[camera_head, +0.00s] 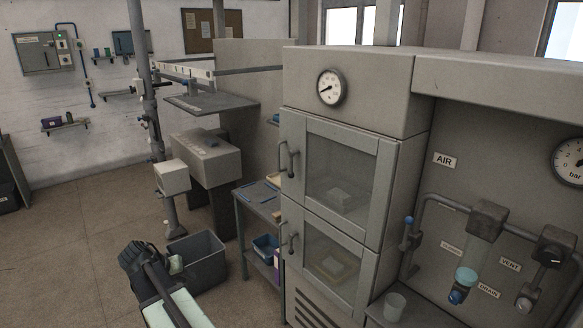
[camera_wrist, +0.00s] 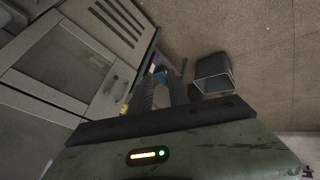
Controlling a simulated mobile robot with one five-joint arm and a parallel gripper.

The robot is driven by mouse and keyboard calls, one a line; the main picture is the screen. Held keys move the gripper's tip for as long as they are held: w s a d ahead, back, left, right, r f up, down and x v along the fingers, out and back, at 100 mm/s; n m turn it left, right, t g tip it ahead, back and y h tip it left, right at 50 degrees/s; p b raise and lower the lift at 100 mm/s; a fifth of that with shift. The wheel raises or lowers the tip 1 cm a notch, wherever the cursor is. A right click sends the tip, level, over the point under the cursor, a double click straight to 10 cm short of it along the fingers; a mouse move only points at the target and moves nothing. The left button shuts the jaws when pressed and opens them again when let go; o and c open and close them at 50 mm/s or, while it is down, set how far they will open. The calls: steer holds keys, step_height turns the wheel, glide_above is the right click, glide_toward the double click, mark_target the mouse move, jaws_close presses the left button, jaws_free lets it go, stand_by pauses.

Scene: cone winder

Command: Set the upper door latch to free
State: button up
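The grey cabinet has two glazed doors one above the other. The upper door (camera_head: 340,175) looks closed. Its upper door latch (camera_head: 289,160) is a grey handle on the door's left edge, roughly upright in the head view; I cannot read its setting. A similar lower latch (camera_head: 292,240) sits on the lower door (camera_head: 328,262). My arm shows at the lower left of the head view, well apart from the latches. In the wrist view my gripper (camera_wrist: 163,82) has two dark fingers standing apart with a gap and nothing held. I cannot make out the upper latch there.
A dark open bin (camera_head: 197,262) stands on the floor; it also shows in the wrist view (camera_wrist: 213,75). A small shelf table (camera_head: 258,200) stands left of the cabinet. Pipes and valves (camera_head: 487,220) are at the right.

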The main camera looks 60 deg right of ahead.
steer(key=d+r+m+g+h, duration=0.1)
steer(key=d+r+m+h, duration=0.3)
steer(key=d, duration=0.8)
steer(key=d+r+m+h, duration=0.15)
steer(key=d+r, duration=0.35)
steer(key=d, duration=0.7)
steer(key=m+g+h, duration=0.2)
steer(key=m+h, duration=0.3)
glide_toward(291, 168)
steer(key=d, duration=0.8)
steer(key=s+d+p, duration=0.1)
steer(key=d, duration=0.1)
steer(key=shift+d+f, duration=0.2)
steer(key=shift+d, duration=0.1)
jaws_close()
